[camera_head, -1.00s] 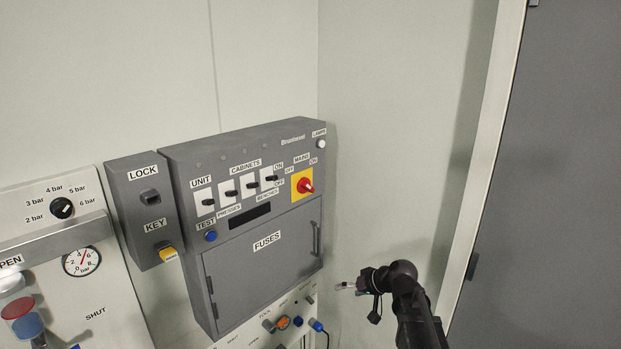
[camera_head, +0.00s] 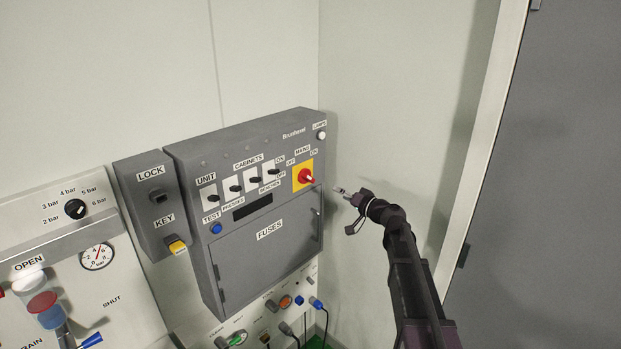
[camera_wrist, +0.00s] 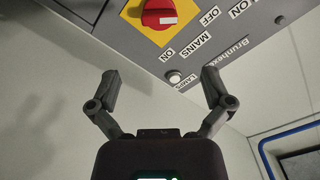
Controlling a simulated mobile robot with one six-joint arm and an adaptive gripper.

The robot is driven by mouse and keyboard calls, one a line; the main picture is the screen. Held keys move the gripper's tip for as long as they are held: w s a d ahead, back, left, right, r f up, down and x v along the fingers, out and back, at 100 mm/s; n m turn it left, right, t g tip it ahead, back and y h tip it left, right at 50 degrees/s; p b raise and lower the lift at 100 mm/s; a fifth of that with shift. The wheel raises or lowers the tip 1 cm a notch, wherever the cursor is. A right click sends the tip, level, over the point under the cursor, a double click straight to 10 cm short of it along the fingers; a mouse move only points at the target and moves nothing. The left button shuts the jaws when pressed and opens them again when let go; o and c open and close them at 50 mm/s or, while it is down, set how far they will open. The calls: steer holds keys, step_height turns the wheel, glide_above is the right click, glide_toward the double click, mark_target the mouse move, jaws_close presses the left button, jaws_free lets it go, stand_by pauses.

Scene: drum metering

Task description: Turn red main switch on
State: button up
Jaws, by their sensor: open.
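The red main switch (camera_head: 305,176) is a rotary knob on a yellow plate (camera_head: 296,185) at the upper right of the grey fuse box (camera_head: 268,255). Labels reading MAINS, OFF and ON are beside it. In the wrist view the red knob (camera_wrist: 158,12) is at the top, with a white mark on it, partly cut off by the frame edge. My gripper (camera_head: 338,190) is just right of the switch in the head view, apart from it. In the wrist view my gripper (camera_wrist: 162,80) is open and empty, its fingers spread below the knob.
A white lamp button (camera_head: 321,135) is above the switch. Cabinet switches (camera_head: 254,181) line the box to the left. A LOCK/KEY box (camera_head: 158,205) and a pressure panel (camera_head: 75,250) stand further left. A wall and grey door (camera_head: 560,180) are to the right.

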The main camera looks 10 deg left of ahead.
mark_target(311, 179)
steer(key=shift+a, duration=0.1)
steer(key=x, duration=1.3)
steer(key=shift+w+a, duration=0.2)
steer(key=shift+w, duration=0.05)
steer(key=shift+c, duration=0.2)
